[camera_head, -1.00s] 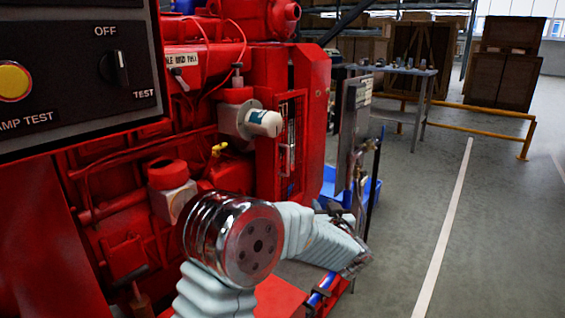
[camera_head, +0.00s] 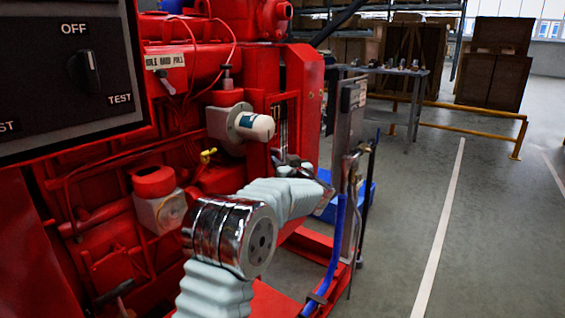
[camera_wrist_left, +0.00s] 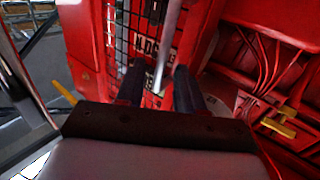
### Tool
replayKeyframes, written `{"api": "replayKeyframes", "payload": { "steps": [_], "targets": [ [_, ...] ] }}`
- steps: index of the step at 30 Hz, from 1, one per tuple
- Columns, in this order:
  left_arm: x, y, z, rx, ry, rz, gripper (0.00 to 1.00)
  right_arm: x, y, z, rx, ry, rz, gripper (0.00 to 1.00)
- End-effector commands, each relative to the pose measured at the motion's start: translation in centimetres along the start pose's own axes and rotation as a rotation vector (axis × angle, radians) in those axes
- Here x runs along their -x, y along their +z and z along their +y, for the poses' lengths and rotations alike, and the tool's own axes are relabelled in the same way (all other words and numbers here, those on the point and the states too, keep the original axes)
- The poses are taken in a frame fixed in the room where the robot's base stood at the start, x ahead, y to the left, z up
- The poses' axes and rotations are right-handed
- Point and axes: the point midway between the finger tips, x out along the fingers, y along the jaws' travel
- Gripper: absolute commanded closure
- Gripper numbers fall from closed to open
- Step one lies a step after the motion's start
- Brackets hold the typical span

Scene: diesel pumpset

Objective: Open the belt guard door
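The red belt guard (camera_head: 304,90) stands at the right end of the red engine. Its door, with dark mesh (camera_head: 283,118), is partly hidden behind my left gripper and wrist. In the left wrist view the mesh door (camera_wrist_left: 122,38) fills the upper middle and carries a white lettered label. A grey upright bar (camera_wrist_left: 170,35), seemingly the door's handle, runs down in front of it. My left gripper (camera_head: 279,158) is close to the door. Its fingers (camera_wrist_left: 158,80) are spread apart, with the bar's lower end between them; contact cannot be told. My right gripper is not in view.
A control panel (camera_head: 70,75) fills the upper left. A white-and-blue filter (camera_head: 255,126) juts out just left of the guard. A grey upright box (camera_head: 350,120) and a blue hose (camera_head: 335,245) stand to the right.

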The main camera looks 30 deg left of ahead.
Motion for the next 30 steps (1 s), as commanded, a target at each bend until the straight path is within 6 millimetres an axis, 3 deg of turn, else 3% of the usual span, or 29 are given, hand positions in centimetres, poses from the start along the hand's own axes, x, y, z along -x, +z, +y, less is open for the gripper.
{"api": "replayKeyframes", "payload": {
  "steps": [9, 17, 30],
  "targets": [
    [-0.38, 0.04, 0.01, 0.0, 0.001, -0.001, 0.63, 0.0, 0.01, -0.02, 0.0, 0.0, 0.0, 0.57],
    [-0.35, 0.04, 0.01, 0.0, 0.001, -0.001, 1.0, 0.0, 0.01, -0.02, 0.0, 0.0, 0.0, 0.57],
    [-0.34, 0.05, 0.01, 0.0, 0.0, -0.001, 1.0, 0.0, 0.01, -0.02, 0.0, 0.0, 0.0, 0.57]
  ]
}}
